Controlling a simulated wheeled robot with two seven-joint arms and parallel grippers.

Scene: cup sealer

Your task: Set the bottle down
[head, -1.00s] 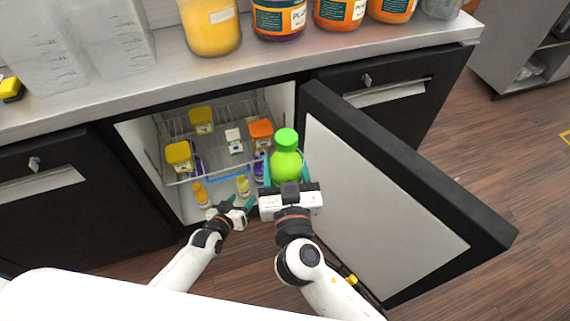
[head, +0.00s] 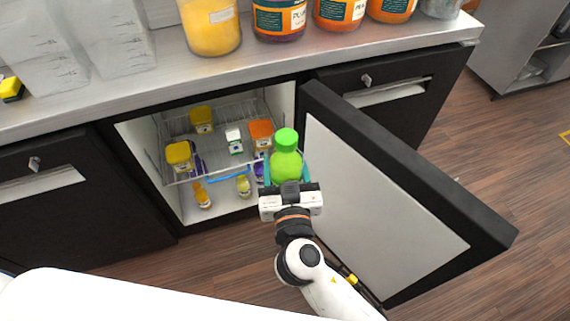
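A bright green bottle (head: 286,158) with a green cap stands upright between the fingers of my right gripper (head: 286,178). The teal fingers lie on both sides of it, and the bottle is held in front of the open fridge (head: 222,215), near the door's hinge side. My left gripper is not in view.
The fridge door (head: 390,190) stands open to the right. Inside, a wire shelf (head: 215,165) bears yellow-lidded and orange-lidded tubs, and small bottles, such as an orange one (head: 202,196), stand below. The counter (head: 150,75) above carries several jars.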

